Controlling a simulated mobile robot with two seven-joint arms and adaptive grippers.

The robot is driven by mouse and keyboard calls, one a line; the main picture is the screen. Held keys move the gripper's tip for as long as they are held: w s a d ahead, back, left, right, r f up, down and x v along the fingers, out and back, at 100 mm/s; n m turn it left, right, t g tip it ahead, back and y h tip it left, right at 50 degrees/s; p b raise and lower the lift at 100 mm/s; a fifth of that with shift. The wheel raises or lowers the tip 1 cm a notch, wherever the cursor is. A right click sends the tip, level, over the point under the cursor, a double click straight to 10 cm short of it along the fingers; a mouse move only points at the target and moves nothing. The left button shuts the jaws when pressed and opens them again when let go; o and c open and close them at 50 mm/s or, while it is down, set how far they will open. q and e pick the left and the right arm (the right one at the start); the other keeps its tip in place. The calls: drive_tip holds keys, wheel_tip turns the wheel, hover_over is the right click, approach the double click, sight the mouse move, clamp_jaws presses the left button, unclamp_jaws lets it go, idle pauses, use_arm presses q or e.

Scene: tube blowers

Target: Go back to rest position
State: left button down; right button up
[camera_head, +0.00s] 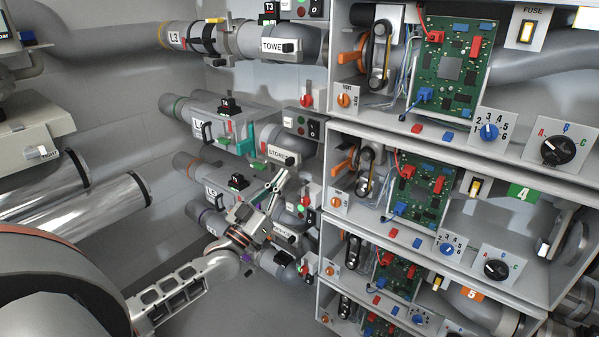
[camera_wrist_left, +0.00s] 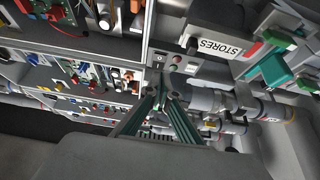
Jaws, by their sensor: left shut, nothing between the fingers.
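My left gripper (camera_head: 274,187) is in the middle of the head view, in front of the pipes and just below the STORES label. Its fingers are together and hold nothing. In the left wrist view its fingers (camera_wrist_left: 166,98) converge at their tips, with no object between them. The STORES handle box (camera_wrist_left: 222,47) lies beyond the fingertips in the wrist view; it also shows in the head view (camera_head: 278,154). My right gripper is not in view.
Open shelves with green circuit boards (camera_head: 450,70), knobs and switches fill the right side. Pipes (camera_head: 200,108) with valves run along the back wall. A red-and-green button panel (camera_wrist_left: 176,62) sits near the fingertips. Grey floor (camera_head: 215,312) shows below.

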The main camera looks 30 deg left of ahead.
use_arm(q)
drive_tip(key=s+d+f+m+g+h, duration=0.1)
drive_tip(key=s+d+f+g, duration=0.1)
drive_tip(key=d+f, duration=0.4)
drive_tip(key=s+d+f+m+g+h, duration=0.1)
drive_tip(key=s+d+f+g, duration=0.2)
drive_tip(key=f, duration=0.5)
drive_tip(key=s+d+f+g, duration=0.4)
drive_tip(key=s+d+f, duration=0.3)
drive_tip(key=s+f, duration=0.4)
drive_tip(key=s+d+f+m+g+y, duration=0.1)
drive_tip(key=s+d+f+g, duration=0.3)
drive_tip(key=s+d+f, duration=0.3)
drive_tip(key=s+f, duration=0.4)
drive_tip(key=shift+s, duration=0.15)
drive_tip(key=shift+d, duration=0.1)
